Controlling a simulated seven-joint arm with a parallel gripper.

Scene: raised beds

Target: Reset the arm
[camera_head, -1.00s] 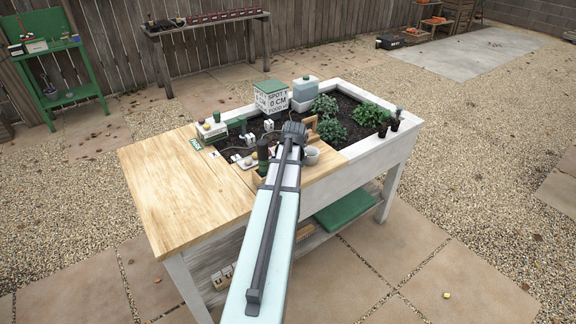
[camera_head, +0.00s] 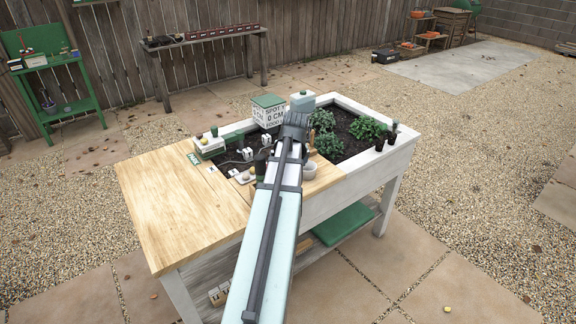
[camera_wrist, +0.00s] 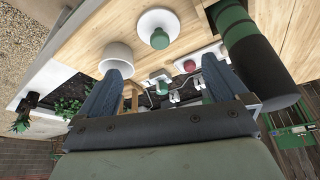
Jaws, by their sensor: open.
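My arm reaches from the bottom of the head view to the planter table, and its end (camera_head: 296,125) hides part of the soil bed. In the wrist view my gripper (camera_wrist: 162,78) shows two dark blue-grey fingers set wide apart. Nothing is held between them. Beyond the fingers lie a white bowl (camera_wrist: 116,57) and a white disc with a green knob (camera_wrist: 158,33). A dark cylinder with a green band (camera_wrist: 258,62) is close to the right finger; I cannot tell whether they touch.
The wooden tabletop (camera_head: 180,205) is clear on the left. A lettered box (camera_head: 268,112), a pale bottle (camera_head: 302,102) and green plants (camera_head: 366,129) stand at the bed. Small black pots (camera_head: 386,139) sit on its right edge. A green shelf (camera_head: 50,75) stands back left.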

